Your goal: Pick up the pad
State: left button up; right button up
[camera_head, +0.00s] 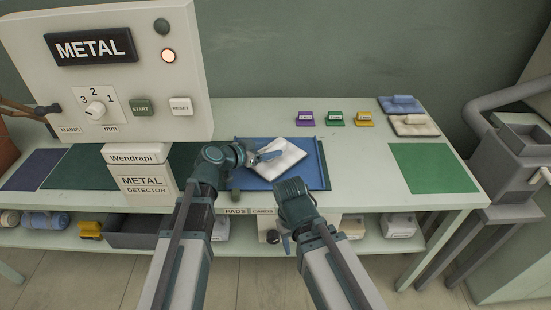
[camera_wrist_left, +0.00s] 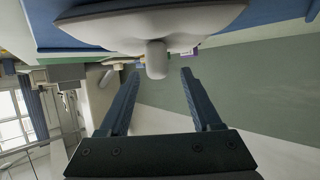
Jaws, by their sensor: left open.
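The white pad (camera_head: 287,160) lies on a blue mat (camera_head: 316,180) at the middle of the table. My left gripper (camera_head: 264,156) is at the pad's left side, over its edge. In the left wrist view the pad (camera_wrist_left: 205,22) fills the top middle, and its rounded knob-like handle (camera_wrist_left: 156,62) stands between the tips of my open fingers (camera_wrist_left: 159,78). I cannot tell whether the fingers touch it. My right arm reaches in at the table's front edge, and its jaws do not show clearly.
The metal detector box (camera_head: 165,60) stands close on the left. Purple, green and yellow small blocks (camera_head: 335,118) sit behind the mat. A blue pad (camera_head: 400,104) and another white pad (camera_head: 414,125) lie at the back right. A green mat (camera_head: 433,168) lies clear at right.

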aim_at(277, 148)
pick_arm(q)
jog(key=b+x, duration=0.1)
jog(key=x, duration=0.3)
jog(key=shift+d+f, duration=0.1)
jog(key=shift+f, duration=0.2)
jog(key=shift+r, duration=0.1)
grip_shut()
